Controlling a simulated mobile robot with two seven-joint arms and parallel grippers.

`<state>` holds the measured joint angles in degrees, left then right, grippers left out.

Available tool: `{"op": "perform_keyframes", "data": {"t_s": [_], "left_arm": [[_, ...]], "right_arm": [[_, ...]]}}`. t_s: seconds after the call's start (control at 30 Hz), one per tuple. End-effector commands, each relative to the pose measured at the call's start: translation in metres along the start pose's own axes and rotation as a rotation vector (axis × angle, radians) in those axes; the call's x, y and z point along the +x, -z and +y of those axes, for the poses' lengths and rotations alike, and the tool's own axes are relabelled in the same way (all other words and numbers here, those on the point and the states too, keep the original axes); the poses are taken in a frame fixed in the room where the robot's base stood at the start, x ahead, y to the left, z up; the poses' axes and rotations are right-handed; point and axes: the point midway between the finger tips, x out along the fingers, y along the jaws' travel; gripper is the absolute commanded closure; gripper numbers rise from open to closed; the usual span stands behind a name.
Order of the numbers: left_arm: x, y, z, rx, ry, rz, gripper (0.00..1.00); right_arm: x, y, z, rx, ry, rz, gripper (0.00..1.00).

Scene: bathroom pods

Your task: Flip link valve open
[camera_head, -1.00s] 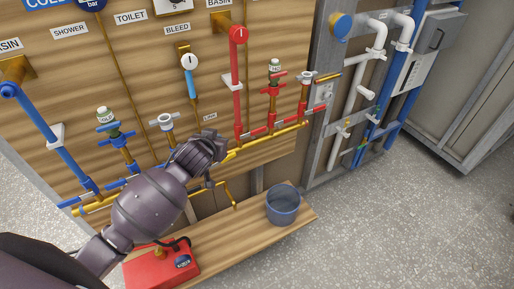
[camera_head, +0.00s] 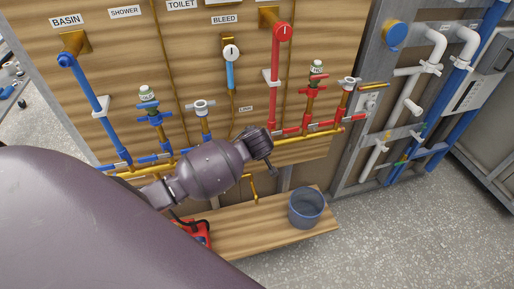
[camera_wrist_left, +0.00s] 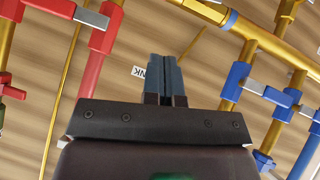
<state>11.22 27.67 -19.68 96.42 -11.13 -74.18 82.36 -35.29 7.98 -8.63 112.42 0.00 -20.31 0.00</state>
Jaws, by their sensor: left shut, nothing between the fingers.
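The LINK label (camera_head: 246,109) is on the wooden board in the head view, and part of it shows behind the fingers in the wrist view (camera_wrist_left: 139,71). My left gripper (camera_head: 267,163) is just below and right of that label, in front of the lower gold pipe (camera_head: 310,135). The link valve's handle cannot be made out; my gripper and wrist cover that stretch of pipe. In the wrist view the left fingers (camera_wrist_left: 165,75) are together and empty, pointing at the board. The gold pipe (camera_wrist_left: 265,38) runs past them at upper right. My right gripper is out of view.
Blue pipes and valves (camera_head: 154,116) stand left of the gripper; red pipes and valves (camera_head: 313,90) stand close on its right. A bucket (camera_head: 306,208) and a red box (camera_head: 196,232) are on the wooden shelf (camera_head: 255,229) below. The floor at lower right is clear.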

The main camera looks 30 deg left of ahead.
Motion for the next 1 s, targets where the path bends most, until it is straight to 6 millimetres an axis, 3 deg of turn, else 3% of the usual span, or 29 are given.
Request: {"op": "perform_keyframes", "data": {"t_s": [0.43, 0.5, 1.0], "left_arm": [[0.064, 0.001, 0.000, 0.001, 0.002, 0.001, 1.00], [0.070, -0.009, 0.001, 0.002, 0.000, -0.001, 1.00], [0.089, -0.028, 0.000, 0.001, 0.000, 0.001, 1.00]], "right_arm": [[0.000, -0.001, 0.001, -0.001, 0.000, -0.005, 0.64], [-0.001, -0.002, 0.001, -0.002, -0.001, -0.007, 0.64], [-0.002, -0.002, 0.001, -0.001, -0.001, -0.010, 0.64]]}}
